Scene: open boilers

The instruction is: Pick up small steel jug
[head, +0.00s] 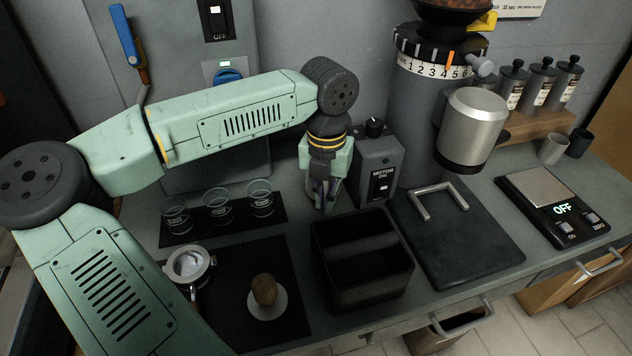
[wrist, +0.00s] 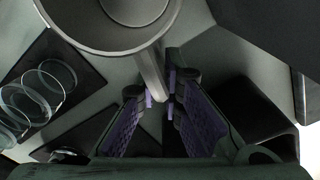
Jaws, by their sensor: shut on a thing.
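The small steel jug (wrist: 95,35) shows at the top of the wrist view, partly cut off by the frame edge. I look down into its open, grey inside. Its straight handle reaches down between the fingers of my gripper (wrist: 157,94). My gripper is shut on this handle, with purple pads on both sides of it. In the head view my gripper (head: 325,192) points down over the counter, left of the grey motor switch box. The jug cannot be made out there; my arm and gripper seem to hide it.
Several glasses (head: 218,207) stand on a black mat to the left. A black knock box (head: 362,285) stands in front of my gripper. The grinder (head: 420,125) rises to the right. A portafilter (head: 190,268) and tamper (head: 264,290) lie front left. A scale (head: 550,205) is far right.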

